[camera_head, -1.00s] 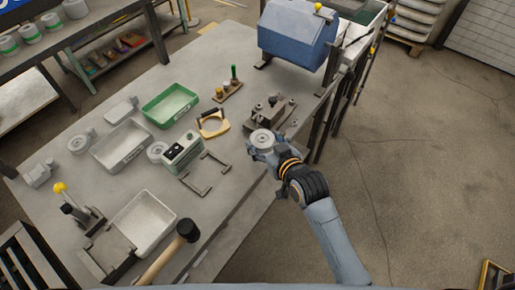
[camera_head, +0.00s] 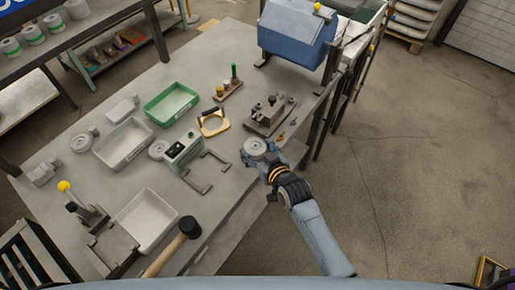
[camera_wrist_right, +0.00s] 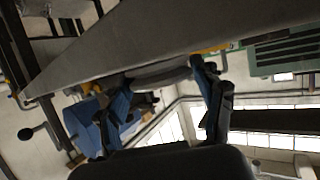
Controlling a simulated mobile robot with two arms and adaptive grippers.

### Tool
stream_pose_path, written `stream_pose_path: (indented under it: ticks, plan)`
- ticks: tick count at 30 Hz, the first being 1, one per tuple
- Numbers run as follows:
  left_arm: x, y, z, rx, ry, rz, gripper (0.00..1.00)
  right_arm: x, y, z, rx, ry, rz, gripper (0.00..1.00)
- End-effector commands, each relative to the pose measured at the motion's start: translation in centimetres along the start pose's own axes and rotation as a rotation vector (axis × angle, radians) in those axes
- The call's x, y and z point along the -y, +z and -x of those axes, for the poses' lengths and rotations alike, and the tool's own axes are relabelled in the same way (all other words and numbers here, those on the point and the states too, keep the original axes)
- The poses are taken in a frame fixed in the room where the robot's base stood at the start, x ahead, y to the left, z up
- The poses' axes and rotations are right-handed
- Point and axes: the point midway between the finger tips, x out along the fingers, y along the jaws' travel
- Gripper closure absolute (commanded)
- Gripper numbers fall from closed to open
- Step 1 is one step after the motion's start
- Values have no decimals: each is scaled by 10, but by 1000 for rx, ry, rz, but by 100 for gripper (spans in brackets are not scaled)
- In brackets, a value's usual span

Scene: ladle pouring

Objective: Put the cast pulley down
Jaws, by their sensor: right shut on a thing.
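My right gripper (camera_head: 257,150) is shut on the grey cast pulley (camera_head: 256,146), a round disc lying roughly flat. In the head view they are over the table's right edge, in front of the fixture block. The right wrist view shows the pulley's rim (camera_wrist_right: 160,76) between the two fingers, close to a broad grey surface; I cannot tell whether it touches. Similar round grey parts lie on the left of the table (camera_head: 81,143) and beside the meter box (camera_head: 157,150). My left gripper is not in view.
The grey table (camera_head: 215,210) holds a green tray (camera_head: 150,112), a grey tray (camera_head: 100,153) and a pale tray (camera_head: 122,214). The fixture block (camera_head: 266,114), a dark bracket (camera_head: 205,185), a meter box (camera_head: 183,150) and a mallet (camera_head: 189,227) stand or lie nearby.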

Motion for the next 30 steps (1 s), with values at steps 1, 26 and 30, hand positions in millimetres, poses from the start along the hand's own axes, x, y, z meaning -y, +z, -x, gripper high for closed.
stream_pose_path:
  ticks: [1, 26, 30]
  plan:
    - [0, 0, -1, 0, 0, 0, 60, 0, 1, 0, 0, 0, 1, 29]
    - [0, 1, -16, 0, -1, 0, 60, 4, 3, 36, 0, -1, 0, 10]
    - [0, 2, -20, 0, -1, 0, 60, 7, 2, 63, 1, 1, 1, 10]
